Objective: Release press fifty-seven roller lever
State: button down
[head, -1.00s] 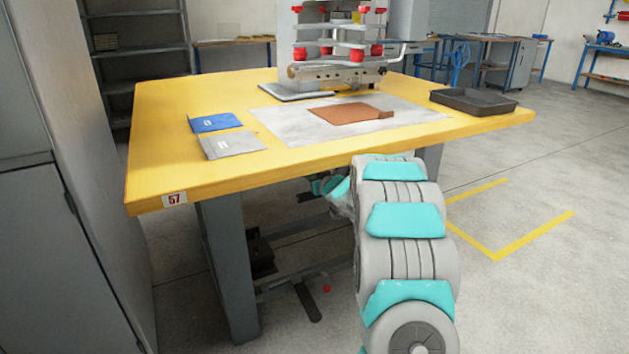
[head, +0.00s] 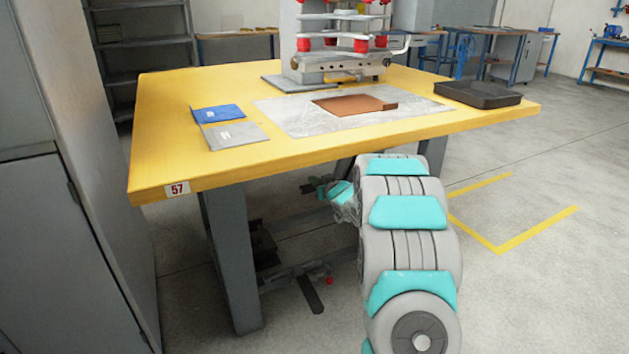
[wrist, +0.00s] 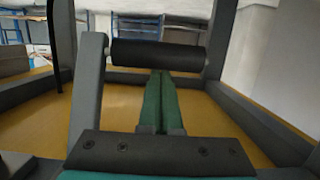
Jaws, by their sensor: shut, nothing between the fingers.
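In the wrist view, a black roller (wrist: 158,55) lies crosswise, carried on a grey lever arm (wrist: 88,92). My gripper (wrist: 160,74) is shut and empty. Its green fingers point straight at the middle of the roller, and their tips meet its lower edge in the picture. I cannot tell whether they touch it. In the head view my gripper (head: 309,188) is under the front of the yellow table (head: 160,140) labelled 57, partly hidden by my arm. The press (head: 340,62) with red fittings stands at the back of the table.
Table legs (head: 232,260) and a low frame with a pedal (head: 310,295) and red knob (head: 329,281) stand below my gripper. A brown sheet (head: 350,104), blue and grey pouches and a dark tray (head: 478,93) lie on top. Floor at right is clear.

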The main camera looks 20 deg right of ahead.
jog(key=shift+s+r+p, duration=0.2)
jog(key=shift+r+p, duration=0.1)
jog(key=shift+p, duration=0.95)
jog(key=shift+g, duration=0.6)
jog(key=shift+s+f+p, duration=0.3)
jog(key=shift+s+p, duration=0.2)
jog(key=shift+s, duration=0.2)
jog(key=shift+s+f+p, duration=0.25)
jog(key=shift+s+p, duration=0.2)
jog(key=shift+s, duration=0.3)
jog(key=shift+s+f+p, duration=0.3)
jog(key=shift+s+p, duration=0.2)
jog(key=shift+s, duration=0.2)
